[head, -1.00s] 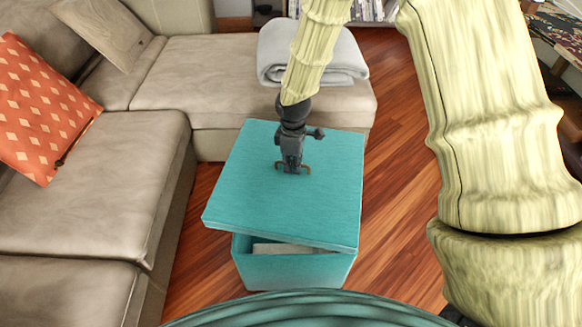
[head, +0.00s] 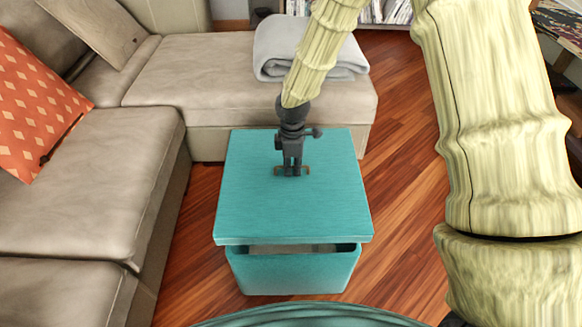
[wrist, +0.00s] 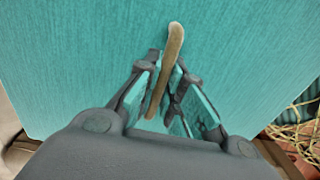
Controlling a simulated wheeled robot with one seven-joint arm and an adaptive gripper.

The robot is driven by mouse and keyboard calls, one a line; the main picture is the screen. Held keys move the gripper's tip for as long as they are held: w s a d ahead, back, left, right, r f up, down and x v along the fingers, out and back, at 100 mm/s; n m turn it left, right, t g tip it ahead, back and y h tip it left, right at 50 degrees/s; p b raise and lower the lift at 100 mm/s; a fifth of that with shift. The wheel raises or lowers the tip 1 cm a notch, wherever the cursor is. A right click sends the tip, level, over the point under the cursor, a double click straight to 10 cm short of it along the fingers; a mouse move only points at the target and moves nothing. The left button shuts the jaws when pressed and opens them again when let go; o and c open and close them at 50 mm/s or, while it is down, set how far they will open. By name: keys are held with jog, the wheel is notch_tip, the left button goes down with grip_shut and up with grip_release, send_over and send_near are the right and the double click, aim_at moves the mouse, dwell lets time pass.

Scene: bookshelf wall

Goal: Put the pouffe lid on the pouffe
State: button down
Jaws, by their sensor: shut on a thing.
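The teal pouffe lid (head: 292,208) is a flat square panel held above the pouffe. My gripper (head: 292,171) is shut on the tan handle at the middle of the lid; the handle (wrist: 166,70) also shows between the fingers in the wrist view. The teal pouffe (head: 292,274) stands on the floor below, open at the top. A dark gap shows between the lid's near edge and the pouffe's rim. The lid overhangs the rim at both sides in the head view and hides most of the pouffe's inside. I cannot tell whether the far edges touch.
A beige corner sofa (head: 88,190) runs along the left and behind the pouffe. A folded grey blanket (head: 275,49) lies on it, and an orange patterned cushion (head: 35,105) leans at the left. Bare wooden floor (head: 400,160) lies to the right.

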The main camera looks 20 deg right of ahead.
aim_at(292, 174)
jog(key=shift+f+b, duration=2.55)
jog(key=shift+f, duration=1)
jog(key=shift+p, duration=1.25)
jog(key=shift+f, duration=1)
jog(key=c, duration=1.5)
grip_release()
jog(key=shift+s, duration=0.1)
jog(key=shift+o, duration=0.2)
